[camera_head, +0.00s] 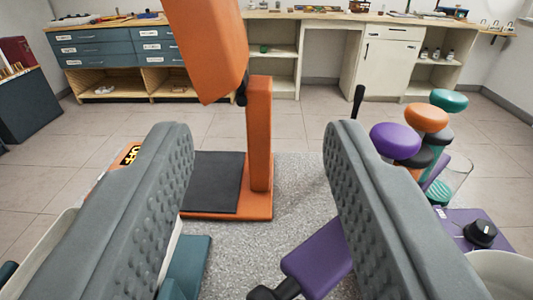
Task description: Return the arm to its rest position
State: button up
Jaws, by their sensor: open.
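My gripper (259,140) is seen from behind, with its two grey padded fingers reaching forward from the lower left and lower right. The fingers are wide apart and nothing is held between them. An orange upright structure (259,140) with a dark mat on its base stands beyond the gap between the fingers. No part of the arm behind the gripper shows clearly, so its overall pose cannot be told.
A purple padded piece (318,262) lies low between the fingers. Round-topped stools in purple (395,140), orange (426,117) and teal (449,100) stand at right. Blue drawers (95,48) and a white cabinet (388,65) line the back. Tiled floor (60,150) is open at left.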

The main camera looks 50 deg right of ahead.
jog(key=shift+a, duration=0.1)
jog(key=shift+s, duration=0.1)
jog(key=s+a+r+n+t+y, duration=0.1)
jog(key=s+r+n+t+y, duration=0.15)
jog(key=s+r, duration=0.45)
jog(key=s+a+r+n+t+y, duration=0.1)
jog(key=s+a+r+t+y, duration=0.2)
jog(key=s, duration=0.8)
jog(key=s+r+n+t+y, duration=0.25)
jog(key=s+r, duration=0.35)
jog(key=s, duration=0.3)
jog(key=s+a+f+n+y, duration=0.1)
jog(key=s+f+y, duration=0.1)
jog(key=s, duration=0.5)
jog(key=s+a+f+n+y, duration=0.1)
jog(key=s+a+n+y, duration=0.15)
jog(key=s, duration=0.55)
jog(key=s+f+g+y, duration=0.1)
jog(key=s+f+g, duration=0.1)
jog(key=s+f, duration=1.1)
jog(key=s, duration=0.4)
jog(key=shift+d+f, duration=0.3)
jog(key=shift+d, duration=0.1)
